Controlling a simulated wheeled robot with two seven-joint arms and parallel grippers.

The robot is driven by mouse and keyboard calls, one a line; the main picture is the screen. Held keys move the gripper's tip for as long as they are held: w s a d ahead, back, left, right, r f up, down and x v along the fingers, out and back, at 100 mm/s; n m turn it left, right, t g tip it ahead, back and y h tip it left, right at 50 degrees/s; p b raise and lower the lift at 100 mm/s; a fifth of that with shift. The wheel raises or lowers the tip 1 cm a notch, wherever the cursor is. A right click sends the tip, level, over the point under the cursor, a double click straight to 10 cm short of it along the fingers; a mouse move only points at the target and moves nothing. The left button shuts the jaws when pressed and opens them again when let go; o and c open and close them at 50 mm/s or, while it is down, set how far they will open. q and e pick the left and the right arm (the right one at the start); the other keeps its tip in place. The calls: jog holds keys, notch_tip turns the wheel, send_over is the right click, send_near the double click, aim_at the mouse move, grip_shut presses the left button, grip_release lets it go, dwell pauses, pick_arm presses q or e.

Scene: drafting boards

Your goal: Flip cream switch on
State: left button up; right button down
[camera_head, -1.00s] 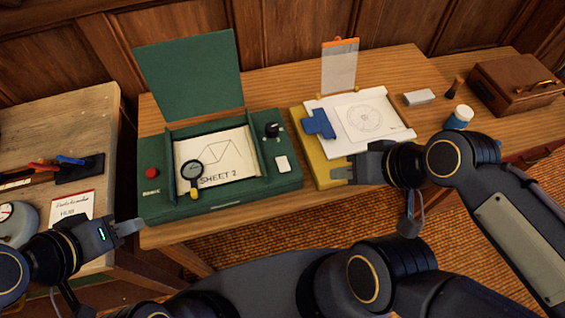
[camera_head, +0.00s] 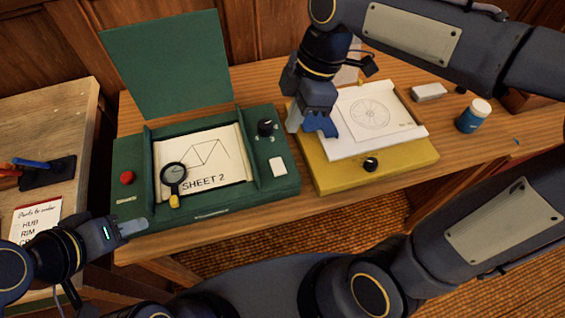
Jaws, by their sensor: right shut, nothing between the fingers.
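The cream switch (camera_head: 278,166) is a small pale square on the right side panel of the green drafting board (camera_head: 125,203), below a black knob (camera_head: 265,127). I cannot tell its on or off state. My right gripper (camera_head: 294,122) is shut and empty, pointing down between the green board and the yellow board, above and right of the switch in the picture.
A magnifier (camera_head: 173,178) lies on the green board's sheet, with a red button (camera_head: 127,177) to the left. The yellow board (camera_head: 375,168) has a white sheet and black knob. A blue jar (camera_head: 473,116) and an eraser (camera_head: 429,92) are to the right.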

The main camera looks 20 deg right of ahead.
aim_at(276, 174)
jog(key=shift+w+a+n, duration=0.15)
jog(key=shift+a+n, duration=0.05)
jog(key=shift+n, duration=0.1)
jog(key=shift+f, duration=0.1)
jog(key=x, duration=0.9)
jog(key=d+x, duration=0.1)
jog(key=x, duration=0.3)
jog(key=shift+s+f, duration=0.25)
jog(key=shift+f, duration=0.3)
jog(key=shift+b, duration=0.3)
jog(key=shift+s+f+t+b, duration=0.15)
jog(key=shift+f+t+b, duration=0.15)
jog(key=shift+f+b, duration=0.65)
jog(key=shift+s+r, duration=0.1)
jog(key=shift+r, duration=0.55)
